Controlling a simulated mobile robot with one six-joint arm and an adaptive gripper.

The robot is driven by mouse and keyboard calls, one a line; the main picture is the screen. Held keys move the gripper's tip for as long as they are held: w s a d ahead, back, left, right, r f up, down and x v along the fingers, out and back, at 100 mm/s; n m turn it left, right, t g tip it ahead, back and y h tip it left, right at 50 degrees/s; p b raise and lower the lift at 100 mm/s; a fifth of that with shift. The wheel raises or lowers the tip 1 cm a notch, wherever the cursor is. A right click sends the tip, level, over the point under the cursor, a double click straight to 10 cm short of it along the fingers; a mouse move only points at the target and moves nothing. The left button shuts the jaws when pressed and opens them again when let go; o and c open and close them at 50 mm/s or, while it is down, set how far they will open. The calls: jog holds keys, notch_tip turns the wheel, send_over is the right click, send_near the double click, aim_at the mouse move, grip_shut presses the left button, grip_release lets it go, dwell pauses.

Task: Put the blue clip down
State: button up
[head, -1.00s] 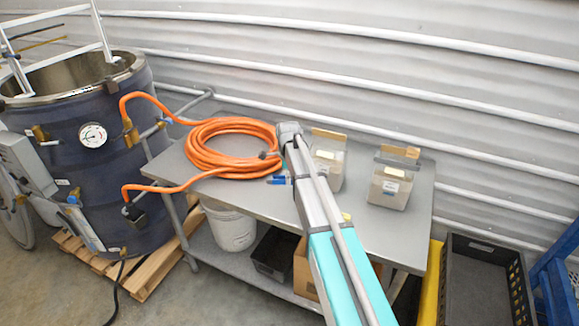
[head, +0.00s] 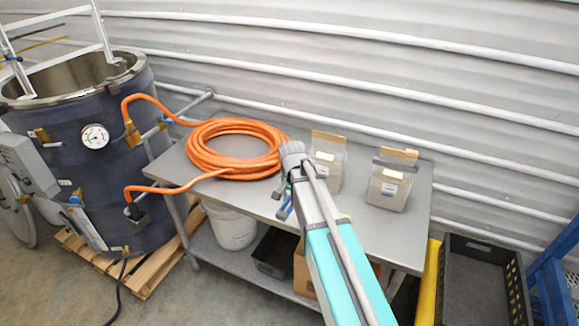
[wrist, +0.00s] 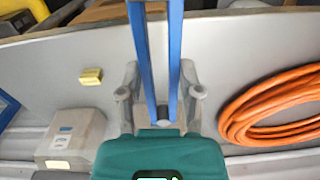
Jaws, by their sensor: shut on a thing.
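The blue clip (wrist: 174,45) has two long blue arms. In the wrist view it runs from between my fingers up past the top edge of the picture. My gripper (wrist: 160,88) is shut on it near its grey end. In the head view the clip (head: 285,208) shows partly beside my arm, slanting down to the left, near the front edge of the grey table (head: 240,197). My arm hides the rest of it. I cannot tell whether the clip touches the table top.
A coiled orange hose (head: 235,123) lies left of my gripper. Two lidded tubs, one beside my wrist (head: 327,170) and one farther right (head: 390,188), stand on the table. A small yellow block (wrist: 91,76) lies on the table. Bare table shows between these things.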

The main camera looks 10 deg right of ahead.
jog(key=shift+s, duration=0.2)
dwell(0.3)
jog(key=w+f+b, duration=0.2)
jog(key=w, duration=0.2)
jog(key=w+d+f+b, duration=0.1)
jog(key=w+f+b, duration=0.2)
jog(key=w, duration=0.1)
jog(key=w+f+b, duration=0.3)
jog(key=w, duration=0.1)
jog(key=shift+w+d+f, duration=0.15)
jog(key=shift+d, duration=0.05)
jog(key=shift+w+f+b, duration=0.35)
jog(key=shift+w+b, duration=0.05)
jog(key=shift+b, duration=0.1)
jog(key=shift+f, duration=0.1)
jog(key=shift+w+f+b, duration=0.4)
jog(key=shift+f+b, duration=0.05)
jog(key=shift+b, duration=0.1)
jog(key=shift+f+b, duration=1.45)
